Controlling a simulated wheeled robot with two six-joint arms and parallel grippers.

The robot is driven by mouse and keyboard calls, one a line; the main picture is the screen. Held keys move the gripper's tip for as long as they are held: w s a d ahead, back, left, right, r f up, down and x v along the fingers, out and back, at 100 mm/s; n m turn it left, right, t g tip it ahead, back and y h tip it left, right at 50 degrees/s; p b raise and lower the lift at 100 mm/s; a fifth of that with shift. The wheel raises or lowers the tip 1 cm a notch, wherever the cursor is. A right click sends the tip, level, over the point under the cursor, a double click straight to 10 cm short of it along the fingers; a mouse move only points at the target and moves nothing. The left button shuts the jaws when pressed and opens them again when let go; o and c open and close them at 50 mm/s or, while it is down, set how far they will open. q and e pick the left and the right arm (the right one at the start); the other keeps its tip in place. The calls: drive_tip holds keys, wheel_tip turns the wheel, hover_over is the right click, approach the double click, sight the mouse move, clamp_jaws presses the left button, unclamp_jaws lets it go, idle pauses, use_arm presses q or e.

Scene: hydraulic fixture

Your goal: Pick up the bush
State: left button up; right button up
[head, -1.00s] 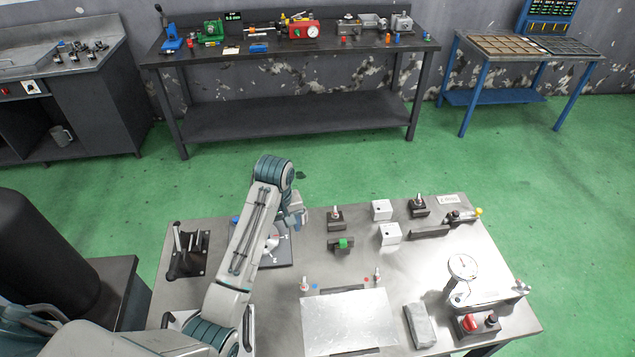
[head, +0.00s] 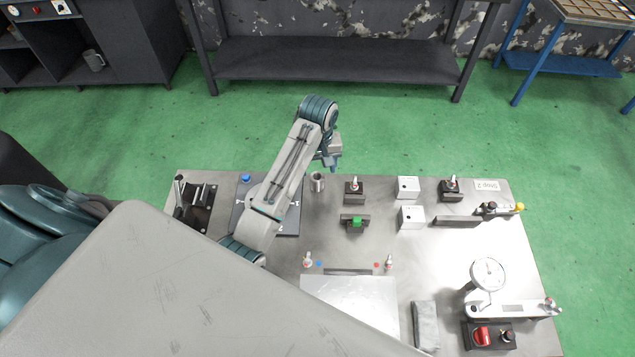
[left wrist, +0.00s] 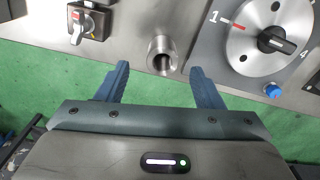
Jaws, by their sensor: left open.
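The bush, a short hollow metal cylinder (head: 317,182), stands upright on the steel table beside the dark dial plate. In the left wrist view the bush (left wrist: 162,57) shows its round bore, just beyond my fingertips and about centred between them. My left gripper (head: 334,166) is at the table's far edge, close to the bush and to its upper right in the head view. Its blue fingers (left wrist: 159,68) are open with nothing between them. My right gripper is out of view.
The dial plate (head: 291,222) with a blue knob (head: 246,178) lies left of the bush. A dark block with a clamp (head: 354,191) and a green-topped block (head: 354,222) stand to its right. A dial gauge stand (head: 488,275) is farther right. Green floor lies beyond the table.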

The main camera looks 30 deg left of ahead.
sight(317, 176)
use_arm(q)
drive_tip(key=shift+f, duration=0.3)
wheel_tip(317, 176, down, 4)
drive_tip(key=p, duration=0.3)
drive_tip(key=shift+s+a, duration=0.1)
drive_tip(key=shift+a, duration=0.05)
drive_tip(key=shift+f, duration=0.45)
drive_tip(key=shift+r, duration=0.1)
drive_tip(key=c, duration=1.3)
